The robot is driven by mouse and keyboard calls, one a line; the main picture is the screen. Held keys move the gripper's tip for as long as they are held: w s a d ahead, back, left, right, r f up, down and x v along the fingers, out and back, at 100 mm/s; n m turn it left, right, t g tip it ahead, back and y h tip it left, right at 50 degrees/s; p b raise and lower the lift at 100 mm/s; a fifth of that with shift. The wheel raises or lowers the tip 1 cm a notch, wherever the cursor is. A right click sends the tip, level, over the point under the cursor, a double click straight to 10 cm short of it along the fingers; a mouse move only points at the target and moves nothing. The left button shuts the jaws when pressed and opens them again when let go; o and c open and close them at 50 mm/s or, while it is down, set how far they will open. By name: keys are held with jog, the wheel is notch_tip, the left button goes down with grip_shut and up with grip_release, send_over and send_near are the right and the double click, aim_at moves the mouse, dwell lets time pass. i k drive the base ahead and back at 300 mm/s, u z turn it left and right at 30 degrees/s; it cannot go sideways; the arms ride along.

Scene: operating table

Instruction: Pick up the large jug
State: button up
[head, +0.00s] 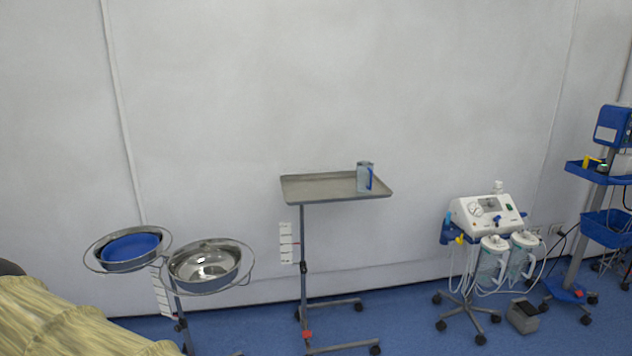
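A jug (364,177), clear or pale with a blue part on its right side, stands upright near the right end of a grey metal tray (320,188). The tray sits on a wheeled stand against the wall. The jug is small in view, so its details are hard to tell. My gripper is not in view.
Two steel basins stand at the left, one with a blue inside (131,247) and one shiny (204,263). A yellowish draped surface (60,325) fills the lower left corner. A suction machine (487,217) with canisters and a blue equipment cart (590,225) stand at the right.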

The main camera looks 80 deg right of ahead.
aim_at(365, 169)
jog(key=z, duration=0.35)
jog(key=i, duration=1)
jog(key=z, duration=1.25)
jog(key=i, duration=0.9)
jog(key=z, duration=1.3)
jog(key=i, duration=0.2)
jog(key=u, duration=1.05)
jog(key=k, duration=0.8)
